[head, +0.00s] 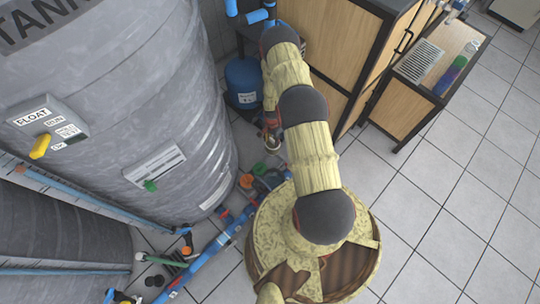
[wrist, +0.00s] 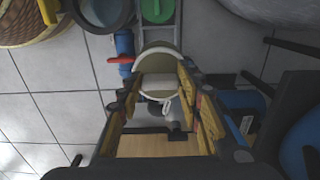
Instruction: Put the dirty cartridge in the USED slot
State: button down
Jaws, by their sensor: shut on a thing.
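In the wrist view my gripper (wrist: 160,96) has its fingers on either side of a dull tan, round-ended piece with a pale rim (wrist: 160,62). It looks like the dirty cartridge seen nearly end-on, and the fingers are closed on it. Its far part is hidden. In the head view my gripper (head: 271,138) shows only in part beside my arm, near the tank's right side, and the cartridge cannot be made out there. No slot marked USED can be read in either view.
A large grey tank (head: 120,90) fills the left of the head view. A blue vessel (head: 243,82) and wooden cabinet (head: 345,55) stand behind my arm. A bench (head: 440,50) holds a white rack (head: 418,62). Blue pipes (head: 205,255) run low. Floor at right is clear.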

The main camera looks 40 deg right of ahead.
aim_at(272, 143)
notch_tip(272, 143, down, 18)
jog(key=b, duration=0.6)
jog(key=shift+r, duration=0.25)
jog(key=shift+s+f, duration=0.1)
jog(key=c, duration=1.2)
grip_release()
notch_tip(272, 143, up, 12)
jog(key=p, duration=0.4)
